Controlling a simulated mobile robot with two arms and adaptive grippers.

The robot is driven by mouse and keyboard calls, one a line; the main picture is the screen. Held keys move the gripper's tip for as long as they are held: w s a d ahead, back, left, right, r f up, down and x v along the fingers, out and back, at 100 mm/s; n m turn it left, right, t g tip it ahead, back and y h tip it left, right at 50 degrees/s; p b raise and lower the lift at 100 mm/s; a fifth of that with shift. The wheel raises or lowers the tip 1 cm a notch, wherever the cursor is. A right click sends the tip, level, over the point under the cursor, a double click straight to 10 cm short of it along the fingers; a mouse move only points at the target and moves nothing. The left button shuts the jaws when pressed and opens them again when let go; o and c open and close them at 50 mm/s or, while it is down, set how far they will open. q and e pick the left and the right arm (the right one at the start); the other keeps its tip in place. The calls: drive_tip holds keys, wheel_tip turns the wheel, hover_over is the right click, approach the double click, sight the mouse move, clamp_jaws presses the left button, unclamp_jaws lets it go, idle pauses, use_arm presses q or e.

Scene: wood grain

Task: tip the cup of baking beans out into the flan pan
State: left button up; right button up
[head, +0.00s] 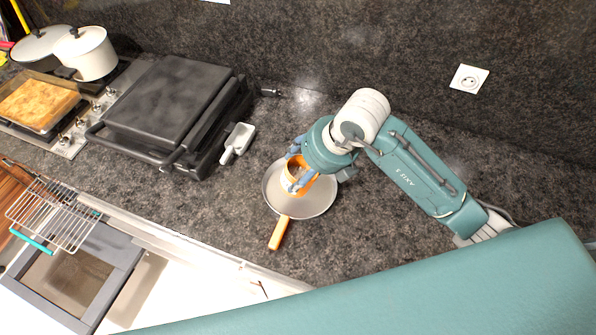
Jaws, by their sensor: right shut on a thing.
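The flan pan (318,205) looks like a round grey pan with an orange handle pointing toward the counter's front edge. It sits on the dark speckled counter. My right gripper (296,176) is shut on the cup (289,184), which is white and orange. The cup is over the left part of the pan, and its dark opening shows between the fingers. I cannot tell whether it touches the pan or how far it is tilted. No beans can be made out in the cup or on the pan's visible floor. My left gripper is not in view.
A black contact grill (170,100) stands left of the pan, with a small white scoop (238,140) beside it. Pots (88,52) and a baked tray (38,103) are farther left. An oven rack (55,215) juts out front left. The counter right of the pan is clear.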

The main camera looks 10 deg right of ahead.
drive_tip(key=shift+d+f+y+b, duration=0.3)
drive_tip(key=shift+d+y+b, duration=0.05)
drive_tip(key=shift+y+b, duration=0.15)
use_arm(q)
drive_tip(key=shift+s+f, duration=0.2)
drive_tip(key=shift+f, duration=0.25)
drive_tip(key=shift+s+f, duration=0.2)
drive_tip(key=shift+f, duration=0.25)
use_arm(e)
drive_tip(key=shift+r, duration=0.25)
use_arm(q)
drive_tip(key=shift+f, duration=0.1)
use_arm(e)
drive_tip(key=shift+f+y+b, duration=0.25)
drive_tip(key=shift+y+b, duration=0.05)
drive_tip(key=shift+b, duration=0.05)
drive_tip(key=d+f+y+b, duration=0.1)
drive_tip(key=b, duration=0.2)
drive_tip(key=shift+y, duration=0.3)
drive_tip(key=shift+d+r+m+y+b, duration=0.1)
drive_tip(key=shift+d+m+y+b, duration=0.25)
drive_tip(key=shift+b, duration=0.35)
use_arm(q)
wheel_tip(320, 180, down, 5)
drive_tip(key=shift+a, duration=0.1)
use_arm(e)
drive_tip(key=shift+a+r, duration=0.2)
